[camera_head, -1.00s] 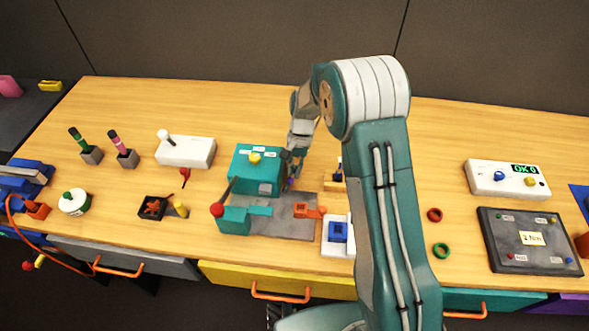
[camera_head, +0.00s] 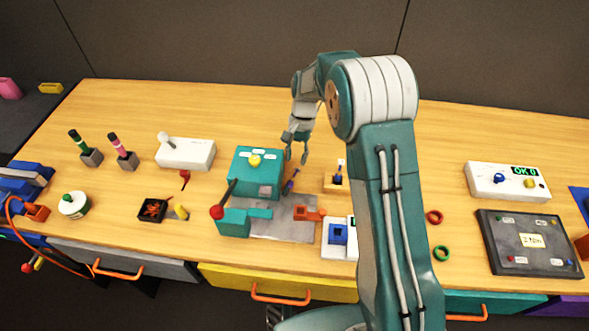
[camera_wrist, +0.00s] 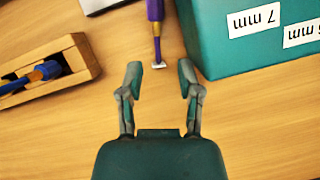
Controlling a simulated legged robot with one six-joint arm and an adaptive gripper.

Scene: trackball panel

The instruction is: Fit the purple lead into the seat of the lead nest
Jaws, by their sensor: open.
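The purple lead (camera_head: 291,181) shows beside the right side of the teal box, tilted, at the back of a grey plate. In the wrist view the purple lead (camera_wrist: 155,12) has a thin shaft and metal end pointing between my fingers. My gripper (camera_head: 297,156) is open and empty, apart from the lead and behind it. Its two spread fingers show in the wrist view (camera_wrist: 161,82). An orange fitting (camera_head: 306,212) lies on the plate's right part. I cannot tell for certain which part is the lead nest; its seat is not clear.
The teal box (camera_head: 256,172) stands close beside the lead. A wooden holder (camera_wrist: 82,56) with a blue-handled tool is on the other side. A red-knobbed lever (camera_head: 217,211) stands front left. The wood behind the box is clear.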

